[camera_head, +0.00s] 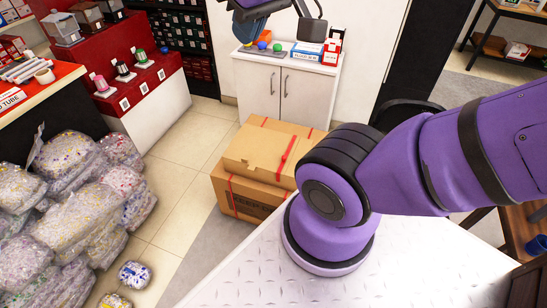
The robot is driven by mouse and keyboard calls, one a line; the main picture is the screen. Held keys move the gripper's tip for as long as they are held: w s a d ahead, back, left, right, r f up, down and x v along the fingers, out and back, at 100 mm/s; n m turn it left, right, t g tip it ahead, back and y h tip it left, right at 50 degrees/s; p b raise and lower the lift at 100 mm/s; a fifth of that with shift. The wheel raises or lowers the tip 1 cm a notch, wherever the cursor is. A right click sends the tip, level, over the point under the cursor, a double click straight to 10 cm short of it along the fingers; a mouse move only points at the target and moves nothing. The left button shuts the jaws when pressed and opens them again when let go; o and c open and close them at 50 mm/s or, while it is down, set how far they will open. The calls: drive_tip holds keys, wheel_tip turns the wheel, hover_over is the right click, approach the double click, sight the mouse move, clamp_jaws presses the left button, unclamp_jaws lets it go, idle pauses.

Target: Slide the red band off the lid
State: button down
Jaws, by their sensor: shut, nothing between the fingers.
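A closed cardboard box (234,187) stands on the floor just beyond my base, with a cardboard lid (250,150) on top. A wide red band (287,155) lies slanting across the right part of the lid. Thinner red strips show at the lid's far edge and down the box's front. My purple arm hides the right end of the lid and box.
Clear bags of shredded paper (75,200) are piled at the left, with a small bundle (135,274) on the floor. Bare tiles (185,160) lie between the bags and box. A white cabinet (280,88) stands behind the box. A red display counter (135,75) is at upper left.

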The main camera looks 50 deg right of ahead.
drive_tip(key=w+d+f+n+g+h, duration=0.1)
drive_tip(key=w+d+g, duration=0.15)
drive_tip(key=w, duration=0.75)
drive_tip(key=w+d+f+g+h, duration=0.15)
drive_tip(key=w+d, duration=0.25)
drive_tip(key=w, duration=0.5)
drive_tip(key=w+d+f+n+g, duration=0.15)
drive_tip(key=w+d+f, duration=0.25)
drive_tip(key=w+f, duration=0.45)
drive_tip(key=w+d+f+n+g, duration=0.15)
drive_tip(key=w+d+f, duration=0.25)
drive_tip(key=w+f, duration=0.45)
drive_tip(key=w+d+f+n+g+h, duration=0.15)
drive_tip(key=d+f, duration=0.25)
drive_tip(key=f, duration=0.9)
drive_tip(key=w+d+f+n+g+h, duration=0.15)
drive_tip(key=d+f, duration=0.25)
drive_tip(key=f, duration=0.9)
drive_tip(key=s+d+f+n+g, duration=0.1)
drive_tip(key=s+d+f, duration=0.1)
drive_tip(key=f, duration=0.9)
drive_tip(key=s+d+f+n+h, duration=0.1)
drive_tip(key=s+d+f, duration=0.1)
drive_tip(key=f, duration=0.9)
drive_tip(key=shift+s+d+f+g, duration=0.15)
drive_tip(key=shift+s+f+g, duration=0.25)
drive_tip(key=shift+s, duration=0.5)
